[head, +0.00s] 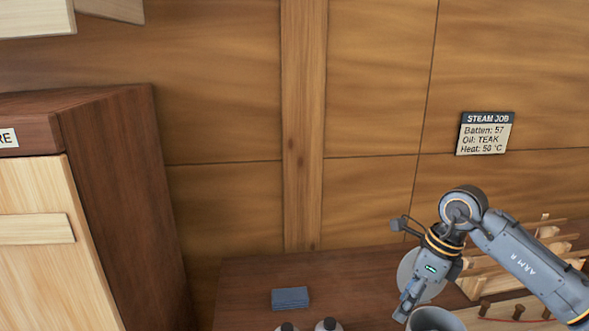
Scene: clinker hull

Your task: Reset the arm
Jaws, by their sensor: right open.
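My right arm (515,260), a grey jointed arm marked "ARM R", comes in from the lower right. Its right gripper (403,312) points down over the dark wooden bench at the bottom of the head view. The gripper is open, and I see nothing held in it. A grey round container (436,319) is close to the fingertips, to their right; I cannot tell whether they touch. A pale round disc (408,272) is partly hidden behind the gripper. My left gripper is not in view.
A blue folded block or cloth (290,298) lies on the bench (240,290). Two pale-topped objects (328,325) stand at the bottom edge. A wooden rack (480,278) is behind my arm. A "STEAM JOB" sign (485,133) hangs on the wall. A cabinet (120,200) stands at left.

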